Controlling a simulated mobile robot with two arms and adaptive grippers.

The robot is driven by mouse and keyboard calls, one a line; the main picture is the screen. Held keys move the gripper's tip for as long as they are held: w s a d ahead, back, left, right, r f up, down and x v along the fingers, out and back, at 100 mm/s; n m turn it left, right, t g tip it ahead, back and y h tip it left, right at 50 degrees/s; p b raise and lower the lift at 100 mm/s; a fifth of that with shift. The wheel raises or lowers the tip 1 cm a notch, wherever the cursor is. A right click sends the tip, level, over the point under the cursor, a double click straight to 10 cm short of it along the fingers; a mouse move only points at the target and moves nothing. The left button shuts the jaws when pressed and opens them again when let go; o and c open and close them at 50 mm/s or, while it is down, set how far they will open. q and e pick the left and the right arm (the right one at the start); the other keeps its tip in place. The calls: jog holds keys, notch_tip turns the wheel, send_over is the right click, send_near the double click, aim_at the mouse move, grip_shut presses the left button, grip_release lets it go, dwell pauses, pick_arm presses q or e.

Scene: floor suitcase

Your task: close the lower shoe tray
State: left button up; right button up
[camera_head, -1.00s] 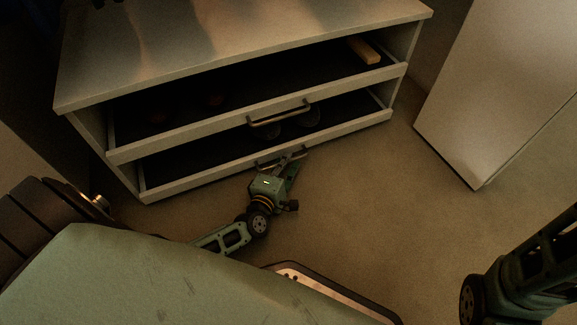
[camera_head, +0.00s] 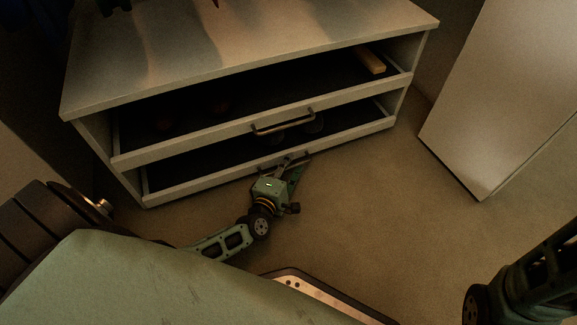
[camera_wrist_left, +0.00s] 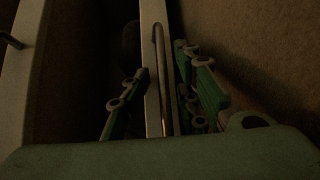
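The lower shoe tray (camera_head: 215,185) is a dark drawer with a pale front panel, low in the cabinet, and it stands partly out. Dark shoes show dimly inside it in the head view. Its bar handle (camera_head: 305,156) is partly hidden by my left gripper (camera_head: 286,168), which is low at the tray front. In the left wrist view, the fingers of my left gripper (camera_wrist_left: 163,95) are apart, with the handle (camera_wrist_left: 161,60) and the top edge of the front panel (camera_wrist_left: 151,30) between them. I cannot tell whether they touch. My right gripper is out of view.
The upper tray (camera_head: 200,145) is also out, just above, with its handle (camera_head: 283,123) and a light wooden block (camera_head: 371,60) inside. A pale box-like panel (camera_head: 490,100) stands at right. Brown floor (camera_head: 370,210) is clear between them.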

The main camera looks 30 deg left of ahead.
pick_arm(q)
jog(key=shift+a, duration=0.1)
jog(key=shift+s, duration=0.2)
jog(key=shift+s+d+r, duration=0.15)
jog(key=shift+s, duration=1)
jog(key=shift+s+d+r, duration=0.2)
jog(key=shift+s, duration=1)
jog(key=shift+s+d+r, duration=0.15)
jog(key=shift+s, duration=1)
